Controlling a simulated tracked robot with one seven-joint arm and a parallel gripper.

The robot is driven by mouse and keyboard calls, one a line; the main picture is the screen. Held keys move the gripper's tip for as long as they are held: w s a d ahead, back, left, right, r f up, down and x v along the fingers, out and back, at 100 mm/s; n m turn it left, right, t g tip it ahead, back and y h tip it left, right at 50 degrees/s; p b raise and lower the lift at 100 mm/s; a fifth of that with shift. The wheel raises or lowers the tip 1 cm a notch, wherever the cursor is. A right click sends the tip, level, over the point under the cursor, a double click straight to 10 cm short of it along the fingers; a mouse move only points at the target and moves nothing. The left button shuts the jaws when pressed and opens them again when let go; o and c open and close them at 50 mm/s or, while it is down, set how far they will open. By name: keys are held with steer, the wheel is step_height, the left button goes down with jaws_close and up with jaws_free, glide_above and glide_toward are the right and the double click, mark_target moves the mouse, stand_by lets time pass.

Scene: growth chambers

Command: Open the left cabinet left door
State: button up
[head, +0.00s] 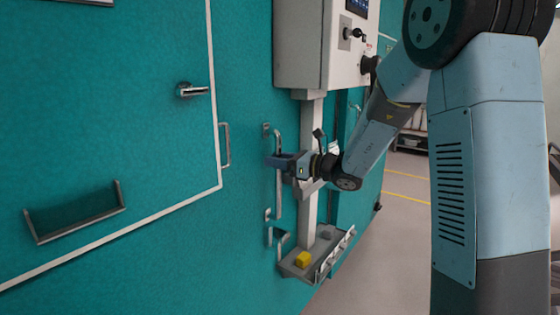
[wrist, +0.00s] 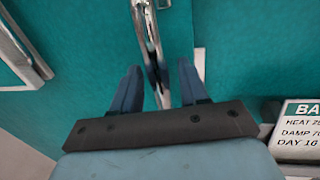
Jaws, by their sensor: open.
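The teal cabinet front (head: 120,110) fills the left of the head view, and its panel outlined in white looks shut. A long upright chrome bar handle (head: 278,190) is on the teal face right of that outline. My gripper (head: 272,161) is at the upper-middle part of this bar. In the wrist view my gripper (wrist: 160,70) is open, with the chrome bar (wrist: 146,25) running between its two blue fingers. The fingers stand apart on either side of the bar; contact with it cannot be made out.
A lever (head: 193,90) and a smaller pull handle (head: 225,145) sit left of the bar. Below is a tray (head: 300,272) with a yellow block (head: 303,259). A sign (wrist: 298,130) shows at right.

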jaws_close()
stand_by(0.3)
